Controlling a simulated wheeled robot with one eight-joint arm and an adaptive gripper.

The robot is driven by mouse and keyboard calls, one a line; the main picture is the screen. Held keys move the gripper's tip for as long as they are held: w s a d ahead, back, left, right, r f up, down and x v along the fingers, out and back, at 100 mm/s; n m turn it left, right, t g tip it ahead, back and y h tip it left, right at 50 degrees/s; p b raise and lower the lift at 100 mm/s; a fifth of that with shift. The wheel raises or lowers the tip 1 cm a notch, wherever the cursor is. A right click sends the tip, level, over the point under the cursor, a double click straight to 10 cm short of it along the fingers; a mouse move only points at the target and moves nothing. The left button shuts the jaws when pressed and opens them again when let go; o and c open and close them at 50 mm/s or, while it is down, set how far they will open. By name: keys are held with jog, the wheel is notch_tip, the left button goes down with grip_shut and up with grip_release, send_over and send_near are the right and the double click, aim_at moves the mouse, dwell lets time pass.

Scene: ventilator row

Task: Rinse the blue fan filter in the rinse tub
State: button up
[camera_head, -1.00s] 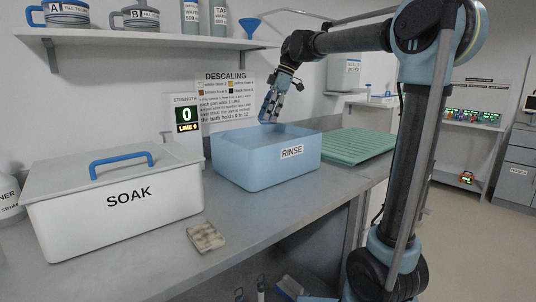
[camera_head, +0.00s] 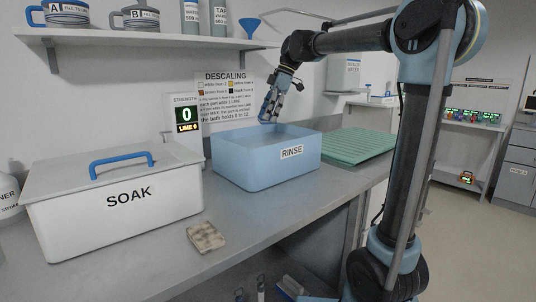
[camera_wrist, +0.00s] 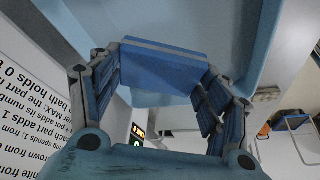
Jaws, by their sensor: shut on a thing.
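The blue fan filter (camera_wrist: 160,70) shows in the wrist view as a flat blue block between my fingers. My gripper (camera_wrist: 165,60) is shut on it. The light-blue rinse tub (camera_head: 252,172), labelled RINSE, stands on the bench in the head view. There my gripper (camera_head: 269,108) points down over the tub's back part, with its tips near the rim height. The tub wall (camera_wrist: 225,30) lies behind the filter in the wrist view. In the head view the filter is too small to make out clearly, and the tub's floor is hidden.
A lidded white SOAK box (camera_head: 120,215) with a blue handle stands to the left. A small stained block (camera_head: 206,237) lies on the bench in front. A green ribbed rack (camera_head: 352,145) is right of the tub. A shelf (camera_head: 140,40) and a descaling sign (camera_head: 226,98) are behind.

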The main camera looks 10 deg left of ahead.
jog(key=shift+r, duration=0.15)
dwell(0.4)
jog(key=shift+r, duration=1.85)
jog(key=shift+s, duration=0.1)
